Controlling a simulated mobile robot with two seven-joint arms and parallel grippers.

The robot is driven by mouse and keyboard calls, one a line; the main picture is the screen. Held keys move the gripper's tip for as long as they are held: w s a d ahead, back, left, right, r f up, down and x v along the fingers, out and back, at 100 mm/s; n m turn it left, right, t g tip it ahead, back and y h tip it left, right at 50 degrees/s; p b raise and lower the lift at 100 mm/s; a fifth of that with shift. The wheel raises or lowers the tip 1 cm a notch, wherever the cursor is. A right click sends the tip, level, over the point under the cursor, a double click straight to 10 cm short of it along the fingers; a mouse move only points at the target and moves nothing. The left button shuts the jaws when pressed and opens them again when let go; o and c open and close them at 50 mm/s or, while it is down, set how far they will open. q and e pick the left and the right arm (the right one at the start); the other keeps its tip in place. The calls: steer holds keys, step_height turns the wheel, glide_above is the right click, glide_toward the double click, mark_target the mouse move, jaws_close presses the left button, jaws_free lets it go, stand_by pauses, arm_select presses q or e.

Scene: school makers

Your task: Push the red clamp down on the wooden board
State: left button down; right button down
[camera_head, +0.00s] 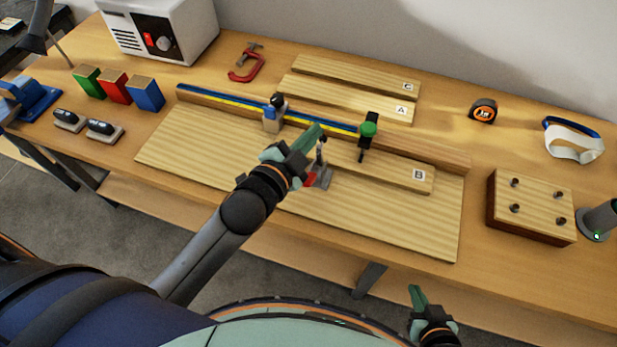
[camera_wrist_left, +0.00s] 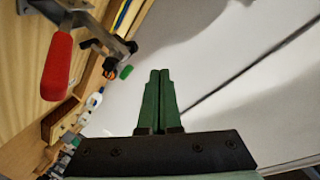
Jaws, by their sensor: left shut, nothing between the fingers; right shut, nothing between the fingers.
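The red-handled toggle clamp (camera_head: 320,177) stands on the large wooden board (camera_head: 400,225), beside the plank marked B (camera_head: 400,175). My left gripper (camera_head: 314,132) is shut and empty, next to the clamp and partly in front of it. In the left wrist view the clamp's red handle (camera_wrist_left: 57,68) hangs at the upper left, with its metal arm beside it. The left gripper's closed fingers (camera_wrist_left: 158,75) are to the right of the handle, apart from it in that picture. My right gripper (camera_head: 418,298) is shut and empty, low in front of the table.
A fence with a blue and yellow strip (camera_head: 330,122) runs behind the clamp, with a green-knobbed stop (camera_head: 368,130). Planks A (camera_head: 350,100) and C (camera_head: 350,74) and a red C-clamp (camera_head: 245,65) lie behind. A block with bolts (camera_head: 532,204) is at the right.

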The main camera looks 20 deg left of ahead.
arm_select(q)
steer(key=w+d+r+m+t+h, duration=0.25)
steer(key=d+r+m+h, duration=0.35)
steer(key=r+m, duration=0.3)
steer(key=s+d+r+m+g+h, duration=0.3)
steer(key=s+d+m+g+h, duration=0.35)
steer(key=m, duration=0.75)
steer(key=s+d+r+m+g+h, duration=0.4)
steer(key=d+m+g, duration=0.5)
steer(key=m, duration=0.6)
steer(key=a+f+m+g+y, duration=0.5)
steer(key=f+m+g+y, duration=0.2)
steer(key=f+m+y, duration=0.4)
steer(key=w+a+m+y, duration=0.1)
steer(key=a+m+y, duration=0.1)
steer(key=a, duration=0.3)
steer(key=w+a+f+m+t+y, duration=0.1)
steer(key=w+a+y, duration=0.1)
steer(key=a, duration=0.4)
steer(key=w+a+f+m+t+y+b, duration=0.1)
steer(key=w+a+m+y, duration=0.1)
steer(key=a, duration=0.4)
steer(key=shift+w+f+m+y, duration=0.2)
steer(key=shift+f+m+y, duration=0.1)
steer(key=shift+y, duration=0.55)
